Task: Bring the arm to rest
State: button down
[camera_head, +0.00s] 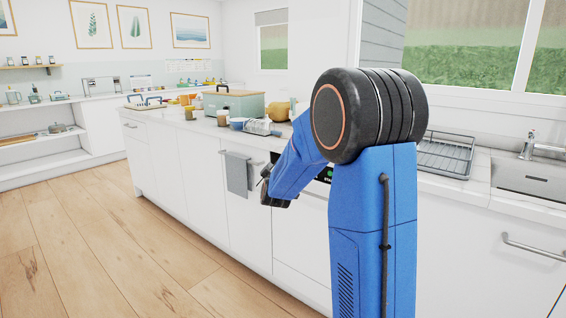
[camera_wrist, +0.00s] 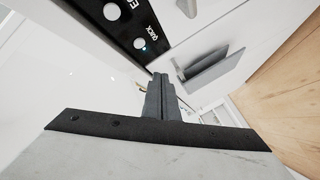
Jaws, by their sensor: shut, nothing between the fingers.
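My arm is blue with a black joint and stands in the right half of the head view, bent in front of the counter. My gripper (camera_head: 266,186) shows small and dark at the end of the arm, beside the cabinet fronts and partly hidden by the arm's own link. In the wrist view my gripper (camera_wrist: 161,80) is shut, its dark fingers together with nothing between them. An appliance with a black control panel (camera_wrist: 130,25) is in front of the fingers.
A grey towel (camera_head: 238,172) hangs from a handle left of my gripper. The white counter (camera_head: 455,183) carries a bread box (camera_head: 234,103), a clear bottle (camera_head: 261,128), bowls, jars and a dish rack (camera_head: 447,155). A sink (camera_head: 535,178) is at right. The wooden floor (camera_head: 120,250) is clear.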

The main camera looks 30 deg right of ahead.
dwell(0.4)
jog(key=s+a+m+g+y, duration=0.1)
jog(key=s+a+g+y, duration=0.4)
jog(key=s+a, duration=1.15)
jog(key=s+a+f+m+g, duration=0.1)
jog(key=s+f+g, duration=0.1)
jog(key=s, duration=0.9)
jog(key=s+a+f+m+g+y, duration=0.1)
jog(key=s+f+g, duration=0.1)
jog(key=s, duration=0.9)
jog(key=s+a+f+m+g+y, duration=0.1)
jog(key=s+a+f+m+g, duration=0.1)
jog(key=s, duration=1)
jog(key=shift+f, duration=0.8)
